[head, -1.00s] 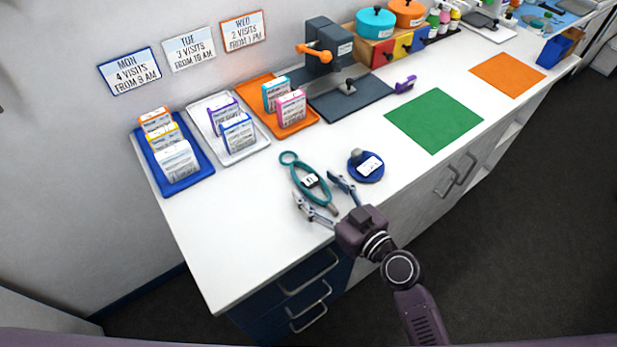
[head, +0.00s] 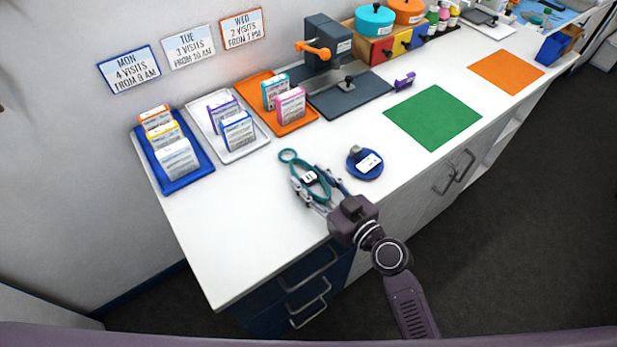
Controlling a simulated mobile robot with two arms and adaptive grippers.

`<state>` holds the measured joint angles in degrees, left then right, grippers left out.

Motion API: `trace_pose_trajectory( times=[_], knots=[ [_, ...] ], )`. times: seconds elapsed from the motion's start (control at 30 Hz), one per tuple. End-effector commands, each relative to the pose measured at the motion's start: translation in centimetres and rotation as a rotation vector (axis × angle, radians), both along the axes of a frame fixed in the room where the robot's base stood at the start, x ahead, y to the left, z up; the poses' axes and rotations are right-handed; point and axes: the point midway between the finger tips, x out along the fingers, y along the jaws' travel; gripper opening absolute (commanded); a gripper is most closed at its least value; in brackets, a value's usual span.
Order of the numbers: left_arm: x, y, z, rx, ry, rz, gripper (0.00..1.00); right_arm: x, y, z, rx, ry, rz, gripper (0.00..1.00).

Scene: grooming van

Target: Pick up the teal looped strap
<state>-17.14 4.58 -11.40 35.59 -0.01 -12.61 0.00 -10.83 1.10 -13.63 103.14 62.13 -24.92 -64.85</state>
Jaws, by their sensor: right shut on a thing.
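The teal looped strap (head: 288,156) lies on the white counter (head: 225,225) near its front edge, with its small ring toward the back. It has a dark and white tag (head: 310,178) on it. My right gripper (head: 314,180) reaches over the strap from the front, with its fingers on both sides of it, and is shut on it. The front part of the strap is partly hidden by the fingers. I cannot tell whether the strap is off the counter. My left gripper is not in view.
A round blue item with a grey knob and white label (head: 369,162) stands close to the right of the gripper. Blue (head: 197,171), silver (head: 247,151) and orange (head: 307,117) trays with packets stand behind. A green mat (head: 433,117) lies right. The counter's front left is clear.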

Motion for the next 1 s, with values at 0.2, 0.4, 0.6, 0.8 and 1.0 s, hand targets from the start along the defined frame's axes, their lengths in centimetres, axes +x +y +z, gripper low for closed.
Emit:
trace_pose_trajectory(
  times=[0.2, 0.4, 0.6, 0.8, 1.0],
  knots=[
    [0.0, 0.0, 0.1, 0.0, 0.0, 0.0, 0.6, 0.0, 0.0, 0.3, 0.001, -0.002, 0.0, 0.13],
    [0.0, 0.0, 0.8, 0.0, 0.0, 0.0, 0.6, 0.0, 0.0, 2.2, 0.001, -0.004, 0.0, 0.13],
    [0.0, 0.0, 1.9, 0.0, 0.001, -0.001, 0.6, 0.1, -0.1, 6.7, 0.001, -0.008, -0.002, 0.13],
    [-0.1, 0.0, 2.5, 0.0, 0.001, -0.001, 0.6, 0.1, -0.1, 12.6, 0.001, -0.009, -0.002, 0.13],
    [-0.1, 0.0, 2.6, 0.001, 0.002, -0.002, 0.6, 0.1, 0.0, 17.2, 0.002, -0.007, -0.001, 0.13]
  ],
)
